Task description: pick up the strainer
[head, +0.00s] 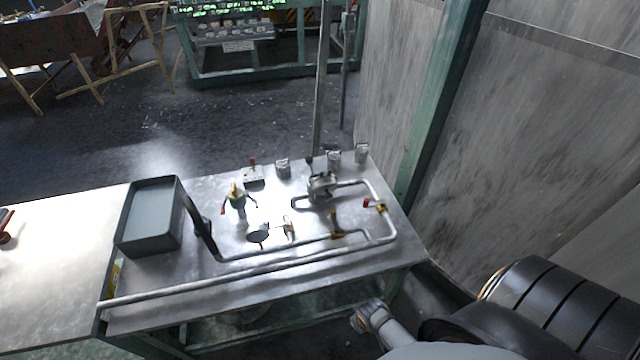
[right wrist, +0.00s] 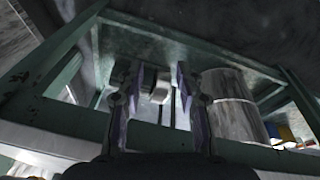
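I cannot make out the strainer for sure in either view. A small dark round thing (head: 257,237) lies flat on the metal table (head: 150,318) in the head view, too small to identify. My right gripper (right wrist: 157,72) is open in the right wrist view, its two fingers apart with nothing held. It faces the green-framed underside of a table. A small pale and dark rounded thing (right wrist: 153,84) shows beyond the gap between the fingers. In the head view my right arm is low by the table's front edge, fingers unclear. My left gripper is not in view.
Bent metal-coloured tubing (head: 250,268) runs along the table. A grey tray (head: 179,228) stands at the left, a yellow-topped tool (head: 237,196) near the middle. A shiny metal can (right wrist: 232,105) is right of my right gripper. A wall (head: 540,130) bounds the right.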

